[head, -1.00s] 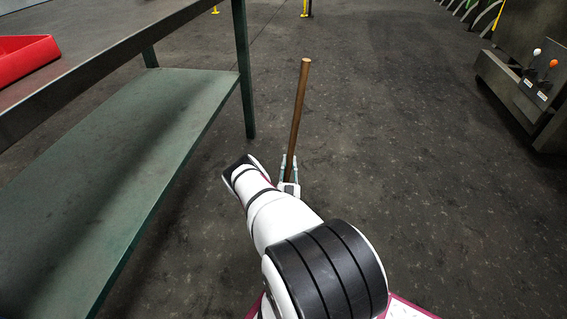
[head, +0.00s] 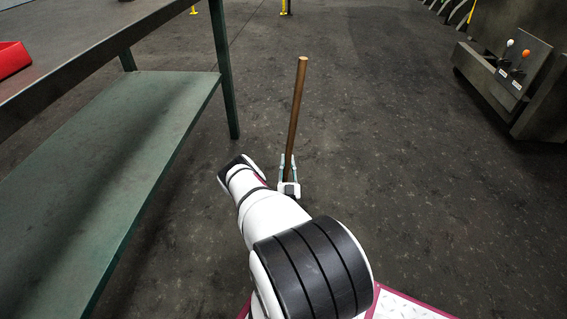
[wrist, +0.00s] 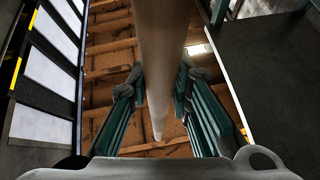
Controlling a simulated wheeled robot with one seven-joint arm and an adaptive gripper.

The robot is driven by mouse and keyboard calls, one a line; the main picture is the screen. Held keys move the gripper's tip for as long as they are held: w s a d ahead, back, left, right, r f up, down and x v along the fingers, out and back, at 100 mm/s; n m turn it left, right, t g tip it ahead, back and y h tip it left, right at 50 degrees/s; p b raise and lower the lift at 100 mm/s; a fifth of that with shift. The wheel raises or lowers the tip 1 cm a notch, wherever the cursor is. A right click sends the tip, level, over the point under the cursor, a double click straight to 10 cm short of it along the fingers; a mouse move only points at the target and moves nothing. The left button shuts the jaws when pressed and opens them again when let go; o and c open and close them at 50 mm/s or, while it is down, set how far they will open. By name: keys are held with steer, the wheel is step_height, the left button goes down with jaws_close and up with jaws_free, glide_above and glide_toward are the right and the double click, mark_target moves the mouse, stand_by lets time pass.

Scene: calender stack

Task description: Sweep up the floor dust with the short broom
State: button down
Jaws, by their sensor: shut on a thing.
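The short broom's brown wooden handle (head: 298,105) stands nearly upright in the head view, its top leaning slightly right. My gripper (head: 288,172) is shut on the lower part of the visible handle. In the wrist view the handle (wrist: 163,50) passes between the two teal finger pads of my gripper (wrist: 158,95). The broom's bristle end is hidden in both views. The dark floor (head: 400,200) shows pale specks and smudges; I cannot tell which of these are dust.
A green steel bench (head: 120,130) with a lower shelf runs along the left, a red bin (head: 12,60) on its top. A dark machine with a lever panel (head: 512,68) stands at the right. The floor between them is open.

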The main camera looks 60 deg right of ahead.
steer(key=shift+w+a+f, duration=0.15)
steer(key=shift+w+a, duration=0.15)
steer(key=shift+w, duration=0.45)
steer(key=w+a, duration=0.5)
steer(key=w, duration=0.8)
steer(key=shift+a, duration=0.2)
stand_by(1.5)
step_height(320, 180, up, 6)
steer(key=p, duration=0.4)
stand_by(0.4)
